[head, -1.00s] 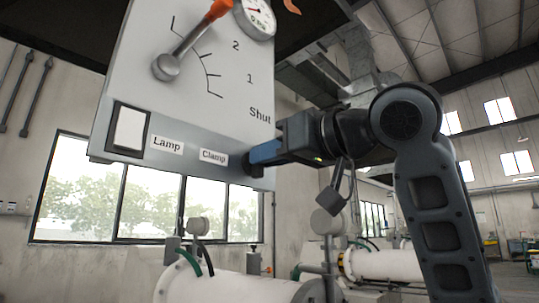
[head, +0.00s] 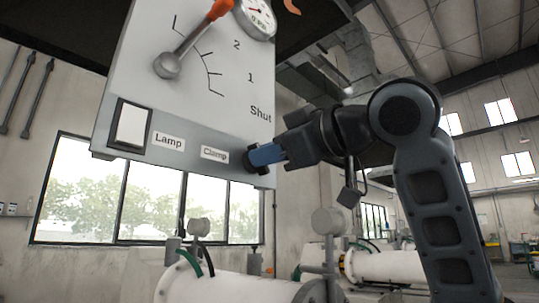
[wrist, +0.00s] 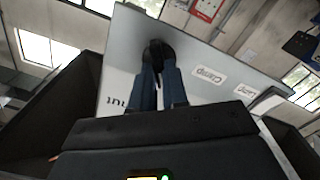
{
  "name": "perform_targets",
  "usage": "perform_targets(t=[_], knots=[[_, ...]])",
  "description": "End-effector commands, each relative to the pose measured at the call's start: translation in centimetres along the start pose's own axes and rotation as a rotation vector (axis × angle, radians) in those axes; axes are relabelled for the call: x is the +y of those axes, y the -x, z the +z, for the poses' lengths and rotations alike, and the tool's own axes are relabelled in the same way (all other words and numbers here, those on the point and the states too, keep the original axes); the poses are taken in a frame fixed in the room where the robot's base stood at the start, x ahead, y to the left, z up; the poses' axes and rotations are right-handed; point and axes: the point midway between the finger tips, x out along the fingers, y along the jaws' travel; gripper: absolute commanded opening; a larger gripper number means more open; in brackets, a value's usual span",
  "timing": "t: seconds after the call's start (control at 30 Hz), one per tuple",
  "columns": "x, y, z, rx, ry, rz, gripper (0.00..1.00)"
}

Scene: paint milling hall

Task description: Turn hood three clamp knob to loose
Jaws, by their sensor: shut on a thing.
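The black clamp knob (head: 249,162) sits at the lower right of the grey hood panel (head: 215,100), beside the "Clamp" label (head: 214,154). My gripper (head: 258,157) reaches it from the right, with its blue fingers shut on the knob. In the wrist view the dark knob (wrist: 158,47) shows at the tips of the two blue fingers of my gripper (wrist: 158,66). The fingers partly cover the knob, and I cannot read a pointer or loose mark on it.
Left of the knob is a white lamp switch (head: 131,125) with a "Lamp" label (head: 168,141). Above are a lever with an orange grip (head: 190,45) and a round gauge (head: 257,18). White cylindrical machines (head: 225,288) stand below.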

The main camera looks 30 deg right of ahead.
Motion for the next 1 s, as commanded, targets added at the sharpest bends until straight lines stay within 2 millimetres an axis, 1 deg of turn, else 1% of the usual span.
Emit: perform_targets(t=[0.6, 0.8, 1.0], knots=[[-0.35, 0.02, 0.21, -0.001, 0.585, 0.0, 0.0], [-0.44, 0.01, 0.27, -0.001, 0.75, -0.001, 0.0], [-0.51, -0.01, 0.3, -0.001, 0.875, -0.002, 0.0]])
